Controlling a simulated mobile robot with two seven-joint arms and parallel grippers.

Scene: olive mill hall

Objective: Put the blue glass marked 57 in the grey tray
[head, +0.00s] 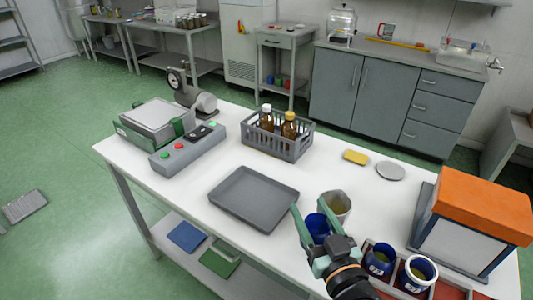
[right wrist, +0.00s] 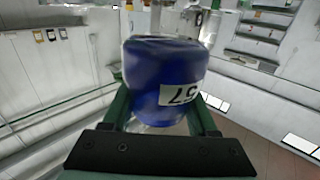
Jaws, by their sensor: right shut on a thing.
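The blue glass (head: 317,227) is held between the green fingers of my right gripper (head: 309,208), at the near side of the white table. In the right wrist view the glass (right wrist: 150,75) fills the middle, with a white label reading 57 upside down. My right gripper (right wrist: 160,112) is shut on it. The grey tray (head: 254,198) lies flat and empty on the table, left of the held glass and apart from it. My left gripper is not in view.
A grey beaker (head: 340,203) stands close behind the held glass. A divided box (head: 452,290) at the near right holds a blue glass (head: 380,261) and a white-and-blue glass (head: 417,274). A bottle crate (head: 277,143) stands behind the tray. An orange-lidded box (head: 484,210) stands at right.

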